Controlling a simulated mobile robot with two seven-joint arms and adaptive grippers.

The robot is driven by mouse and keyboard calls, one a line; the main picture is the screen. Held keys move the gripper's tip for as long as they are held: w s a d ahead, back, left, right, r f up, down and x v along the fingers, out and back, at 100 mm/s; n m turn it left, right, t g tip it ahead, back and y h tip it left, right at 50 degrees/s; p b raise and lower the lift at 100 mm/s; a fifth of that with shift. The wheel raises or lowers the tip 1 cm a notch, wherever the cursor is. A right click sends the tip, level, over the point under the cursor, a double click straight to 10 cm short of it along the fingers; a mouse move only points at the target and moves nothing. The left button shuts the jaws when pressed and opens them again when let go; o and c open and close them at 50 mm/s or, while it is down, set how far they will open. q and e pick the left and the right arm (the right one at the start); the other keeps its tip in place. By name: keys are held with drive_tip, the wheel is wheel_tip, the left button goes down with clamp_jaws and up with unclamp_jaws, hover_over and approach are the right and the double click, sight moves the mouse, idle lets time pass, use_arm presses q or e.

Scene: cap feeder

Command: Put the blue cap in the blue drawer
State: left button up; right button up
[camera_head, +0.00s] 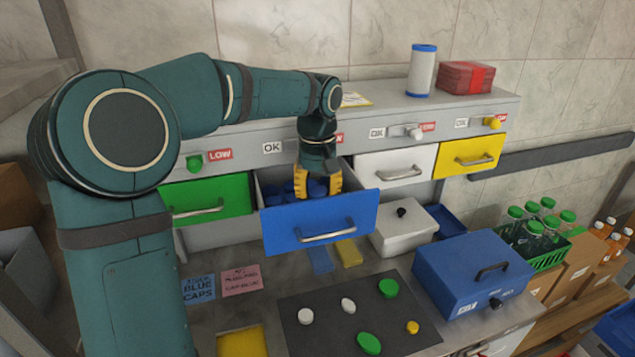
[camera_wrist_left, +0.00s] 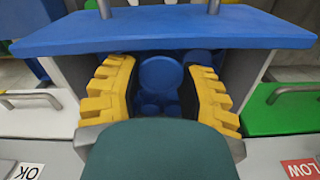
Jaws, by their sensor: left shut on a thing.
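The blue drawer (camera_head: 318,229) is pulled open in the head view, between the green and white drawers. Several blue caps lie inside it. My left gripper (camera_head: 318,187) points down into the open drawer, its yellow fingers behind the drawer front. In the left wrist view it is shut on a blue cap (camera_wrist_left: 161,75), which sits between the two yellow fingers over the other caps. How far the cap is above them I cannot tell. The blue drawer's front (camera_wrist_left: 165,32) spans the top of that view. My right gripper is not in view.
The green drawer (camera_head: 208,195), white drawer (camera_head: 392,168) and yellow drawer (camera_head: 469,158) are shut. A dark mat (camera_head: 325,335) holds white, green and yellow caps, with no blue one showing. A blue box (camera_head: 470,268) and a white lidded box (camera_head: 404,232) stand right of the drawer.

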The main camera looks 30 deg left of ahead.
use_arm(q)
drive_tip(key=shift+f+b, duration=1)
drive_tip(key=shift+f, duration=0.9)
drive_tip(key=o, duration=0.7)
drive_tip(key=shift+r, duration=0.1)
wheel_tip(320, 180, up, 12)
drive_tip(key=shift+f, duration=0.1)
